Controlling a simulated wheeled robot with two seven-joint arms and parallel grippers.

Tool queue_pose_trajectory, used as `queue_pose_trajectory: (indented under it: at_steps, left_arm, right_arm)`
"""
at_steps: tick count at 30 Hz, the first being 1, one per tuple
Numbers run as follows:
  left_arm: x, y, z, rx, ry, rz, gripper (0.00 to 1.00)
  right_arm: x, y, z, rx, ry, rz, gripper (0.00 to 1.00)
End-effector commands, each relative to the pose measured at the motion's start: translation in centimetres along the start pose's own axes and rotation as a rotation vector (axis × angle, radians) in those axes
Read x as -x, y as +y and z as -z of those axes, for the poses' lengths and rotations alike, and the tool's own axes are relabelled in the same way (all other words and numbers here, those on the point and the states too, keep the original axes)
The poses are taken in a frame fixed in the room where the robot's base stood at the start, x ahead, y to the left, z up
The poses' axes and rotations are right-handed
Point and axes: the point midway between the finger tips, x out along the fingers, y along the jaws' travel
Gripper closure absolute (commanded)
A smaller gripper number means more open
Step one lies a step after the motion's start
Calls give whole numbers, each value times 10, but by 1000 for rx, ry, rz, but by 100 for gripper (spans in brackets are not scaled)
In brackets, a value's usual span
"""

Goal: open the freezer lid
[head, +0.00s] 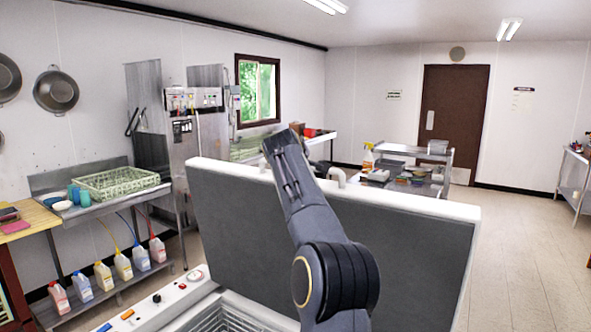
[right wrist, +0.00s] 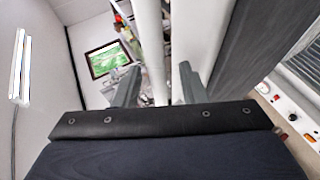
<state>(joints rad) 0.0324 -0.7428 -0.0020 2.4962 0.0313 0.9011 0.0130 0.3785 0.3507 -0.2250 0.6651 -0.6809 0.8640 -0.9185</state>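The freezer lid (head: 410,240) stands raised, steeply tilted, its grey inner face towards me and a white rim around it. A white handle (head: 338,176) shows its curved ends above the lid's top edge. Below is the open freezer (head: 235,318) with a wire basket inside. My right arm crosses in front of the lid, and its gripper (head: 275,143) is at the top edge. In the right wrist view the gripper (right wrist: 158,85) has its fingers apart, with a white bar (right wrist: 150,45), apparently the handle, running between them and gaps beside it. My left gripper is out of view.
A control panel (head: 155,302) with knobs lies at the freezer's front left. A steel counter (head: 120,200) with a green dish rack (head: 118,182) is at left, jugs below. A cart (head: 405,175) stands behind the lid.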

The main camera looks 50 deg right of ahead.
Motion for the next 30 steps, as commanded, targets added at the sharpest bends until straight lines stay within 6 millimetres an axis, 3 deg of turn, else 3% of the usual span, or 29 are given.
queue_pose_trajectory:
  at_steps: [6,12,30]
  left_arm:
    - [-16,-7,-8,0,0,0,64]
    - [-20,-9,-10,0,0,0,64]
    - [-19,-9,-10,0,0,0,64]
  right_arm:
    - [39,-1,-1,-3,5,-7,62]
    - [58,1,-1,-1,1,-8,62]
    - [60,2,-2,-2,0,-8,62]
